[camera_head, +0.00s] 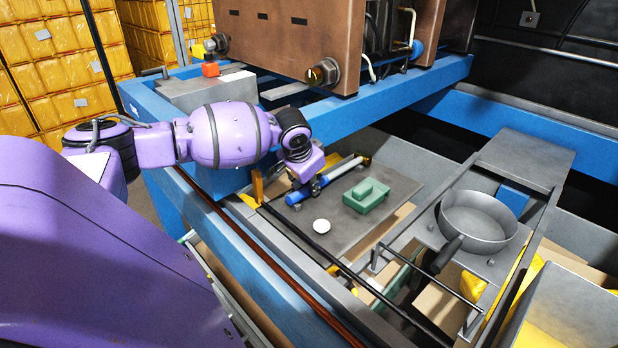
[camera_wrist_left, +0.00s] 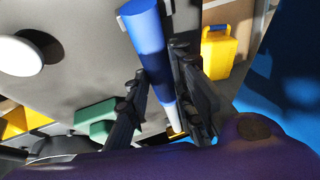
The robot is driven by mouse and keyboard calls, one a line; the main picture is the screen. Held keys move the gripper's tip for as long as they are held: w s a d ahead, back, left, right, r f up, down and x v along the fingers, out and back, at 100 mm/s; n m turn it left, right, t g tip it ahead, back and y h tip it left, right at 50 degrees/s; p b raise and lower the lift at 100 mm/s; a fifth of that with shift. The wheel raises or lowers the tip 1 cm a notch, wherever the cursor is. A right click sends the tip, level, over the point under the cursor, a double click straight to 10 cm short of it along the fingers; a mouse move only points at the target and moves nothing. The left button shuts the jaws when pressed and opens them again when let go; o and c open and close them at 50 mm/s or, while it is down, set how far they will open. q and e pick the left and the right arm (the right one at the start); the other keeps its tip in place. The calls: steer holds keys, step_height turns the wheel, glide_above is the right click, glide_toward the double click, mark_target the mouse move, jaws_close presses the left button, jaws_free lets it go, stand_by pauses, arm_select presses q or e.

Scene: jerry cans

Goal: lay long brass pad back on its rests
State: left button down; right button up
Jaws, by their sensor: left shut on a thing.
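The long brass pad (camera_head: 340,168) shows as a slim rod with a blue end, a white stretch and a brass-yellow far end. My left gripper (camera_head: 317,184) is shut around the rod's blue part, just above the grey plate (camera_head: 345,228). In the left wrist view the rod (camera_wrist_left: 147,40) runs between the dark fingers of the gripper (camera_wrist_left: 160,70). A small grey block (camera_head: 296,207) sits by the blue end and may be a rest. Whether the rod touches its rests cannot be told. My right gripper is not in view.
A green block (camera_head: 366,196) and a white disc (camera_head: 321,226) stand on the plate close to the rod. A grey pan (camera_head: 478,222) stands to the right. A blue beam (camera_head: 390,105) and a brown tank (camera_head: 290,40) lie behind. Bare plate shows between disc and block.

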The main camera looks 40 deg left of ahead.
arm_select(q)
steer(key=c, duration=1.5)
jaws_free()
steer(key=shift+s+f, duration=0.1)
steer(key=shift+f, duration=0.05)
